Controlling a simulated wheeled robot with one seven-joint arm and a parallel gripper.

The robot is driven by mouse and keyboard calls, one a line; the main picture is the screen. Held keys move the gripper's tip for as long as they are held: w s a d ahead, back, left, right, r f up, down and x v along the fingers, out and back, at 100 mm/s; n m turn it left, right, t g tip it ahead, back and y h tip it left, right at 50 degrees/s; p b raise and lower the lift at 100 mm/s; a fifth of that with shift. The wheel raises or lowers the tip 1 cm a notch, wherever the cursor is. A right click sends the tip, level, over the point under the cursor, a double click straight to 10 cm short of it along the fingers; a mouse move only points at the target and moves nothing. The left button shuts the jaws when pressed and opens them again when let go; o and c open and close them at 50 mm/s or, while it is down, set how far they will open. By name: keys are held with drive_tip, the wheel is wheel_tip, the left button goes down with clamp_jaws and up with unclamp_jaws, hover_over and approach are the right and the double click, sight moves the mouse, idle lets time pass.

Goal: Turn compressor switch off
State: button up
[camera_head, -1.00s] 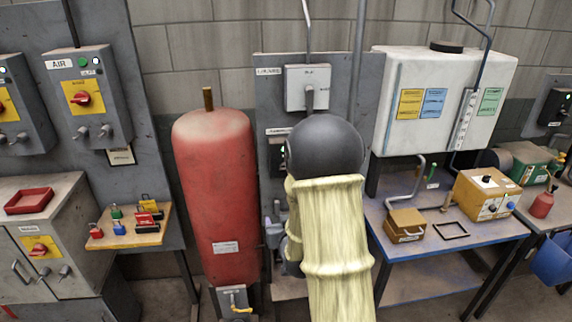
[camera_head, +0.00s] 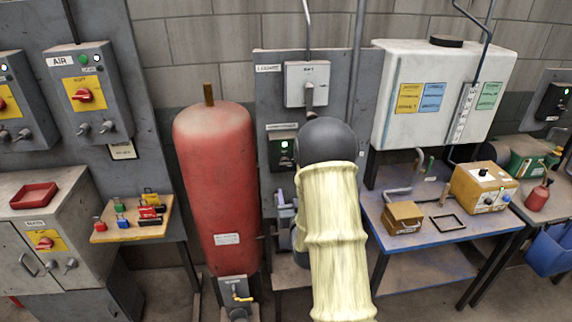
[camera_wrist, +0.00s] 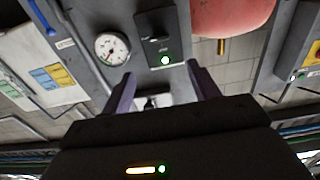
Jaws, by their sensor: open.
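A light grey switch box (camera_head: 308,84) with a grey lever (camera_head: 310,97) pointing down is mounted on the grey panel (camera_head: 272,100) right of the red tank. Below it is a dark box (camera_head: 283,150) with a lit green lamp, partly behind my arm. My gripper is hidden behind my dark wrist in the head view. In the wrist view, turned upside down, my open gripper (camera_wrist: 160,71) has its fingers apart, facing the panel. The green-lit dark box (camera_wrist: 160,40) shows just beyond the fingertips. A small light and dark part lies between the fingers, too unclear to name. I see no contact.
A round gauge (camera_wrist: 111,47) is beside the dark box. The red tank (camera_head: 217,190) stands left of my arm. A white tank (camera_head: 440,100) and a blue-edged bench (camera_head: 400,245) are at the right. AIR control box (camera_head: 92,90) is at the left.

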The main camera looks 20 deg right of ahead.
sight(286, 165)
drive_tip(key=p+x, duration=0.6)
drive_tip(key=x, duration=0.8)
drive_tip(key=shift+w+d+p, duration=0.15)
drive_tip(key=shift+w+p, duration=0.1)
drive_tip(key=shift+p, duration=0.15)
drive_tip(key=shift+w, duration=0.55)
drive_tip(key=shift+f, duration=0.1)
drive_tip(key=c, duration=1)
